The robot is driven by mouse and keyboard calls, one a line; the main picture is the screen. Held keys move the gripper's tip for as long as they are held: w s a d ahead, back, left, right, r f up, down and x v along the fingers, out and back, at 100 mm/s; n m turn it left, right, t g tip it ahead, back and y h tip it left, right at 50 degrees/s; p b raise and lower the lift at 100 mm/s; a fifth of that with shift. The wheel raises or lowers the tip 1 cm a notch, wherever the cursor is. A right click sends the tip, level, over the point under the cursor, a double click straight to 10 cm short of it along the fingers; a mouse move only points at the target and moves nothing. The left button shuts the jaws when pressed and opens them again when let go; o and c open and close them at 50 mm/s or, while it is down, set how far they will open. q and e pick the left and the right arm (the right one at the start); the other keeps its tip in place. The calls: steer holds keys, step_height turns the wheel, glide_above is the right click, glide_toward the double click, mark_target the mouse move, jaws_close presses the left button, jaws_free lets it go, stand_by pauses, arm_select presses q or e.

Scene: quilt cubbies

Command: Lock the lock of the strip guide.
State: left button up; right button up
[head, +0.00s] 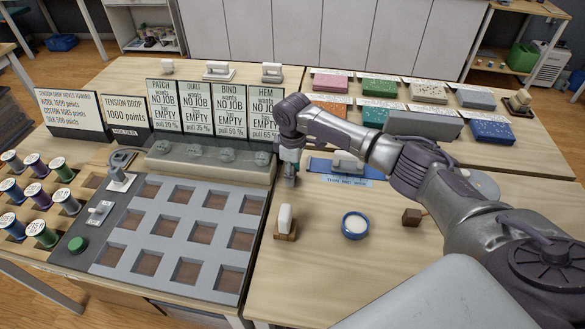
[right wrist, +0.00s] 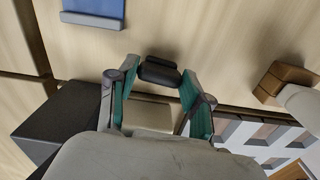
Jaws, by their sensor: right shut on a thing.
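The strip guide (head: 322,172) looks to be the blue plate with a size label along its front edge, on the table right of the grey socket board. My right gripper (head: 290,180) points down just left of the plate. In the right wrist view its fingers (right wrist: 158,74) close on a small dark piece, whose full shape is hidden. A blue plate (right wrist: 92,10) shows there at the top left, apart from the fingers. My left gripper is not in view.
Sign cards (head: 198,108) stand behind the socket board (head: 130,232). Fabric blocks (head: 378,88) fill the back right. The front table is mostly clear.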

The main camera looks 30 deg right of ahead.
steer(key=m+p, duration=0.6)
steer(key=p, duration=0.1)
steer(key=shift+r, duration=0.25)
steer(key=shift+a+m+p, duration=0.1)
steer(key=shift+m+p, duration=0.7)
steer(key=shift+m, duration=0.2)
steer(key=m+p, duration=0.3)
steer(key=m, duration=0.1)
steer(key=shift+f, duration=0.1)
steer(key=m+p, duration=0.1)
steer(key=m, duration=0.3)
steer(key=shift+m+p, duration=0.3)
steer(key=shift+p, duration=0.05)
steer(key=shift+f, duration=0.1)
steer(key=o, duration=1.2)
steer(key=shift+c, duration=0.2)
